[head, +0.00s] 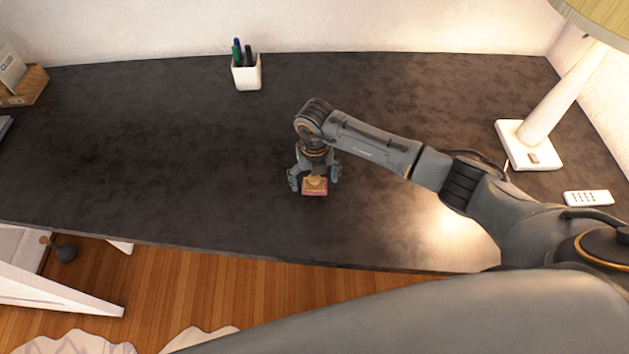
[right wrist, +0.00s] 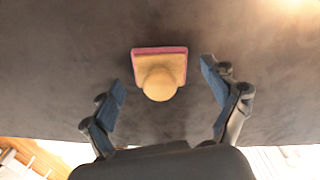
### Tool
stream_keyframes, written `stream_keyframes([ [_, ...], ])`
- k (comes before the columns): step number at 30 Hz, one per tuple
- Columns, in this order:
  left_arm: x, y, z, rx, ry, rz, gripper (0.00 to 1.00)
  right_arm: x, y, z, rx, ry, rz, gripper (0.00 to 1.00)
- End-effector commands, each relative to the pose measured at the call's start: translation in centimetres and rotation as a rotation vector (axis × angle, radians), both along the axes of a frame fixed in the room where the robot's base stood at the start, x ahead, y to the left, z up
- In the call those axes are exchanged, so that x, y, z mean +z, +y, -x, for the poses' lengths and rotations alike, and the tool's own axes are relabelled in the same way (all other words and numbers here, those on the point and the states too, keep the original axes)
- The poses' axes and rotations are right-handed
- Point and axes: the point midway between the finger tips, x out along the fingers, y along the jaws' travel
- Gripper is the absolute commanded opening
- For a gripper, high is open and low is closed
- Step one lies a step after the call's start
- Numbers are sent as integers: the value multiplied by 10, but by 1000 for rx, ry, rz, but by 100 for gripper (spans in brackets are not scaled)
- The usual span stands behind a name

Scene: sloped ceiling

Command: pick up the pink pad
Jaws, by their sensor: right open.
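The pink pad (head: 314,191) lies on the dark desk, with a tan wooden block and a round knob on top of it. In the right wrist view the pad (right wrist: 158,49) shows as a pink rim around the tan top, with the knob toward the camera. My right gripper (head: 315,180) points down over it, one finger on each side. In the right wrist view the gripper (right wrist: 164,83) is open, with gaps between both fingers and the pad. My left gripper is not in view.
A white pen cup (head: 246,73) stands at the back of the desk (head: 150,150). A lamp (head: 535,135) and a white remote (head: 588,198) are at the right. A cardboard box (head: 25,88) is at the far left. The desk around the pad is clear.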

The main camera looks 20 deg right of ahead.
Motion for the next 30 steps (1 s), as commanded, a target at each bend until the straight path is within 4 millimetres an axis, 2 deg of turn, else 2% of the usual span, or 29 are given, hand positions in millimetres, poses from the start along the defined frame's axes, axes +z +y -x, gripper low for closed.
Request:
stream_keyframes([
  [5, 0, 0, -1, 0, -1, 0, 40, 0, 0, 0, 0, 0, 0, 85],
  [12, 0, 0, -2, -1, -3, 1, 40, 0, 0, 0, 0, 0, 0, 36],
  [14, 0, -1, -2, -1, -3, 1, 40, 0, 0, 0, 0, 0, 0, 25],
  [24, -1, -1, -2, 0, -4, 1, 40, 1, 0, 0, 0, 1, 1, 25],
  [30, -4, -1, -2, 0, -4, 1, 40, 18, -1, -2, 1, -4, 0, 24],
])
